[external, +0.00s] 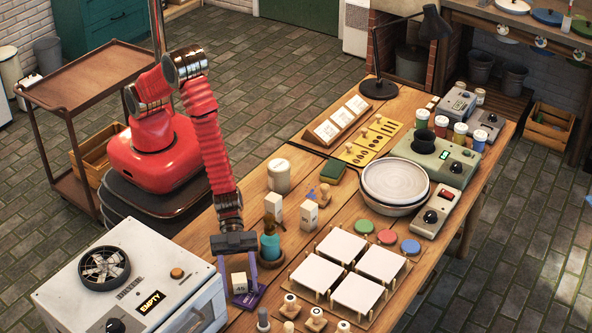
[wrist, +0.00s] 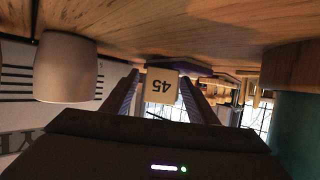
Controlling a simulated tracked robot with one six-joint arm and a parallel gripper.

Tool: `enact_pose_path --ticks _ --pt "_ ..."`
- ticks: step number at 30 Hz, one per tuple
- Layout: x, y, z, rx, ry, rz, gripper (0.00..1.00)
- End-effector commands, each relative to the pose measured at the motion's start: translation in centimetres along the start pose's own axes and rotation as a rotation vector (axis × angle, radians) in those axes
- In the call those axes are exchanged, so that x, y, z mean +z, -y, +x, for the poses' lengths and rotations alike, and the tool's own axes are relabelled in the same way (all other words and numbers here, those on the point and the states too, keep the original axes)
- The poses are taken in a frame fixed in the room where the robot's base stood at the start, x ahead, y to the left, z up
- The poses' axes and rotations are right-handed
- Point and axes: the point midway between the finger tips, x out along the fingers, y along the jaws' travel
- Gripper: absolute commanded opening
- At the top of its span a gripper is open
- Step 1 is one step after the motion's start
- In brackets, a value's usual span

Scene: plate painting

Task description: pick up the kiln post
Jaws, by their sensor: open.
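The kiln post (external: 239,282) is a small cream block marked 45. It stands on or beside a purple base (external: 246,299) at the near end of the table, right of the white kiln. In the wrist view the post (wrist: 160,87), its number upside down, shows between the two purple fingers. My gripper (external: 238,272) points down over it, with one finger on each side. It is open, and the wrist view (wrist: 160,78) shows the fingers spread around the post. I cannot tell whether either finger touches it.
A teal bottle (external: 270,247) stands close on the right; a teal body (wrist: 296,125) shows in the wrist view. A pale cylinder (wrist: 68,68) is on the other side. The white kiln (external: 135,280) is left. White tiles on a rack (external: 318,269) lie right, small stamps in front.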

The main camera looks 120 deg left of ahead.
Motion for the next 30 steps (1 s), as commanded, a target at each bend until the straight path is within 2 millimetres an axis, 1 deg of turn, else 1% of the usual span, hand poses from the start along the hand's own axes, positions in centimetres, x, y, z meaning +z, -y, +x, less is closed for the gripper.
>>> enact_pose_path --ticks 12,30 --pt "0.0 0.0 -0.05 0.0 0.001 0.0 0.53" --pt "0.0 0.0 -0.05 0.0 0.001 0.0 0.11"
